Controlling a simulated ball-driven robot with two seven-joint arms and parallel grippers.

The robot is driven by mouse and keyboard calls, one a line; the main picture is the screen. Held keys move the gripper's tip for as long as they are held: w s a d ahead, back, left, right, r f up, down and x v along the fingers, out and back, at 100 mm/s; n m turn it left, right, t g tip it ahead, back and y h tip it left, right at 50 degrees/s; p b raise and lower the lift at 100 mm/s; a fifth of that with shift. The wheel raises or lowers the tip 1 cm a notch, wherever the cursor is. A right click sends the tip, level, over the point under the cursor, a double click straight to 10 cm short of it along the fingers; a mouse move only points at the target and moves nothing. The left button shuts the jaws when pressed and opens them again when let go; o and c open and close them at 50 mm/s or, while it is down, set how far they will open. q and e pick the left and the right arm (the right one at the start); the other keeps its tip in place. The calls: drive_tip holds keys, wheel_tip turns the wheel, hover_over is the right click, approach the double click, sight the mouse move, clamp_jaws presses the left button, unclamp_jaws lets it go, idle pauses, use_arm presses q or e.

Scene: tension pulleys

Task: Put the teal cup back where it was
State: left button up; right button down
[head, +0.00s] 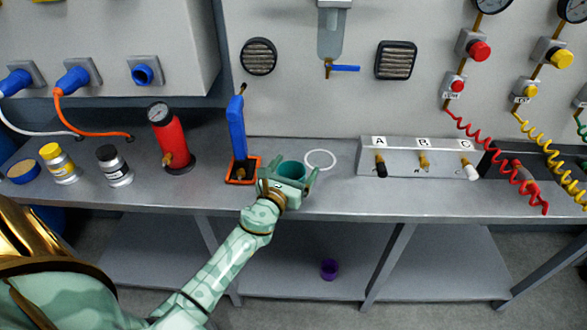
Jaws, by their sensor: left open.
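The teal cup (291,170) stands upright on the grey bench near its front edge, its open top facing up. A white ring marking (320,159) lies on the bench just right of and behind the cup, with nothing on it. My left gripper (287,173) is open, with one finger to each side of the cup. Its palm hides the cup's lower front. I cannot tell whether the fingers touch it. My right gripper is not in view.
A blue lever tool on an orange base (240,170) stands close left of the cup. A labelled A-B-C valve block (415,157) sits to the right. A red gauge cylinder (170,138) stands further left.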

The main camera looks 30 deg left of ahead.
use_arm(q)
drive_tip(key=shift+r, duration=0.3)
drive_tip(key=s+d+b, duration=0.1)
drive_tip(key=s, duration=1.1)
drive_tip(key=shift+d, duration=0.4)
drive_tip(key=shift+f, duration=0.15)
